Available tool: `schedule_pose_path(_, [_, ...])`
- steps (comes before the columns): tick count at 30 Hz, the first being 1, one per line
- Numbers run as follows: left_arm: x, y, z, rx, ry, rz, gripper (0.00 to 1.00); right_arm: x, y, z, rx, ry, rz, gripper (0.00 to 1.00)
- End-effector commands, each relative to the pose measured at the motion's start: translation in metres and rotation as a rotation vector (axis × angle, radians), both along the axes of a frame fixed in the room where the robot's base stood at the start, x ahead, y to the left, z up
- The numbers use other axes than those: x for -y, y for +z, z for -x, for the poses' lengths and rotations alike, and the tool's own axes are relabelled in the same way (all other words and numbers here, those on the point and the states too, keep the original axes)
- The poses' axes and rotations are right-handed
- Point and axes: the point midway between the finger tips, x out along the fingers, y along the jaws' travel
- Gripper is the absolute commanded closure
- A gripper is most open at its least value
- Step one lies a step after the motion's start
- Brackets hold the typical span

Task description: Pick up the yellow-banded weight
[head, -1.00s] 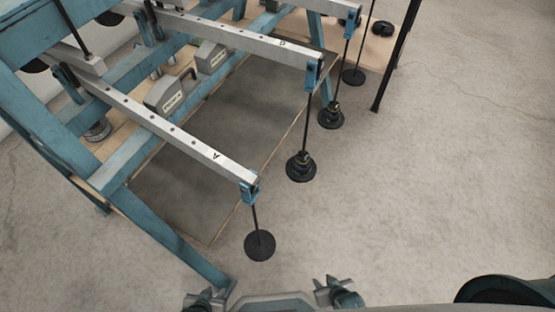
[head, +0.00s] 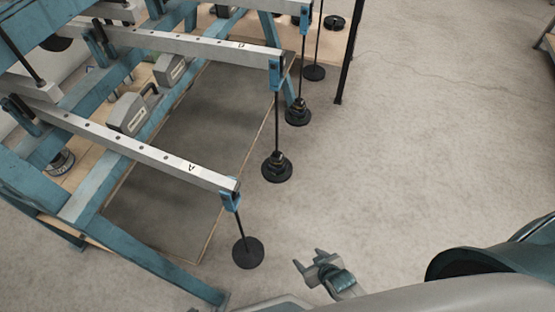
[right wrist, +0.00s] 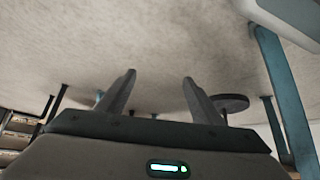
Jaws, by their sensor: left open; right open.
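My right gripper (head: 308,260) is open and empty, low in the head view, right of the front hanger and well apart from both stacks. The right wrist view shows its two fingers (right wrist: 160,85) apart with nothing between them. My left gripper is not in view.
Beam A (head: 140,150) ends in a hanger with a bare dark disc (head: 248,252) near my right gripper. A blue frame (head: 150,258) carries the beams. A black post (head: 350,60) stands behind. The floor on the right is clear.

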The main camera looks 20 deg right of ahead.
Motion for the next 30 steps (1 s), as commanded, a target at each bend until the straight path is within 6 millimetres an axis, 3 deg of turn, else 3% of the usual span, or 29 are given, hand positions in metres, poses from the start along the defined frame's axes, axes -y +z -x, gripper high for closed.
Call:
schedule_pose_path(1, [-0.002, -0.003, -0.001, -0.012, 0.002, -0.004, 0.48, 0.002, 0.015, -0.023, 0.054, -0.004, -0.008, 0.40])
schedule_pose_path(6, [-0.010, 0.005, 0.002, -0.079, 0.008, -0.023, 0.48, 0.010, 0.092, -0.089, 0.245, -0.012, -0.042, 0.40])
schedule_pose_path(12, [-0.018, 0.019, 0.010, -0.150, 0.015, -0.041, 0.48, 0.013, 0.185, -0.135, 0.437, -0.004, -0.079, 0.40])
schedule_pose_path(15, [-0.020, 0.025, 0.013, -0.172, 0.017, -0.047, 0.48, 0.013, 0.216, -0.144, 0.496, 0.000, -0.091, 0.40])
schedule_pose_path(20, [-0.022, 0.030, 0.015, -0.188, 0.017, -0.051, 0.48, 0.013, 0.237, -0.148, 0.531, 0.004, -0.098, 0.40])
schedule_pose_path(30, [-0.022, 0.030, 0.015, -0.189, 0.017, -0.051, 0.48, 0.013, 0.237, -0.150, 0.531, 0.003, -0.099, 0.40])
